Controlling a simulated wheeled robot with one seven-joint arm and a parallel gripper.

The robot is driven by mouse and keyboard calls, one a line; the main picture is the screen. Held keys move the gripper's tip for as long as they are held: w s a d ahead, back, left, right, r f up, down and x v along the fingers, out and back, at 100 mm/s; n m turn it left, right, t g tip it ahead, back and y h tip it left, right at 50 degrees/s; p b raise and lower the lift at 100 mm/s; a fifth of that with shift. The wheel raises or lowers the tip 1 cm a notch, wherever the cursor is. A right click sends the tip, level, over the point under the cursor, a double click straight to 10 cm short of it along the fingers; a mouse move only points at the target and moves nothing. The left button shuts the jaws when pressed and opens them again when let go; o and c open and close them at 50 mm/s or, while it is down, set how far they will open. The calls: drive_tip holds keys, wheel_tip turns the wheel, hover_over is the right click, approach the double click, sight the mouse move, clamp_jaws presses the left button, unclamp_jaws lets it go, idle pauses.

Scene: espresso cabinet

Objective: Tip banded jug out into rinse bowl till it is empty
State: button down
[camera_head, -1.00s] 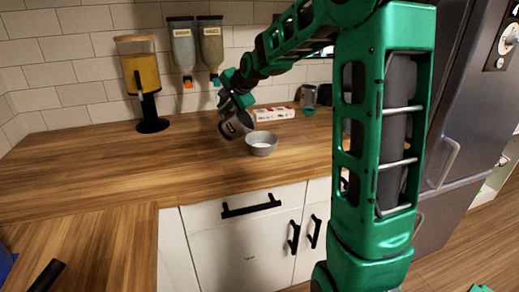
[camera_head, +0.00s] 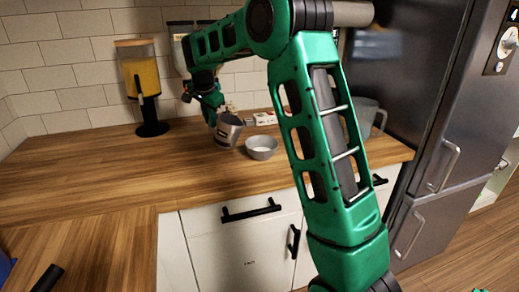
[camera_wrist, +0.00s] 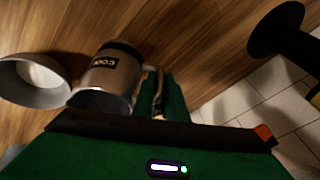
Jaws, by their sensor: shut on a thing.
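The banded jug (camera_head: 228,132) is grey metal with a dark band and a label. It is close to upright with a slight tilt, just left of the rinse bowl. My gripper (camera_head: 214,108) is shut on its handle side; in the wrist view the fingers (camera_wrist: 160,95) are beside the jug (camera_wrist: 122,73). The rinse bowl (camera_head: 262,153) is a small grey bowl on the wooden counter. It also shows in the wrist view (camera_wrist: 48,97), with a pale patch inside. I cannot tell whether the jug is clear of the counter, nor what is inside it.
A dispenser with yellow contents (camera_head: 142,72) on a black stand (camera_head: 152,129) is at the back left. A small white box (camera_head: 265,118) lies behind the bowl. A grey container (camera_head: 368,113) is behind my arm. The left counter is clear.

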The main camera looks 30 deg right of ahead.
drive_tip(key=shift+w+a+f+g+h, duration=0.4)
drive_tip(key=shift+w+f+g, duration=0.1)
drive_tip(key=shift+w+f, duration=0.1)
drive_tip(key=shift+w+a+f+n+g+h+b, duration=0.15)
drive_tip(key=shift+w+f+n+g+h+b, duration=0.1)
drive_tip(key=shift+f+g+b, duration=0.2)
drive_tip(key=shift+w+a+f+n+g+h+b, duration=0.15)
drive_tip(key=shift+w+f+g+b, duration=0.1)
drive_tip(key=shift+f+g+b, duration=0.15)
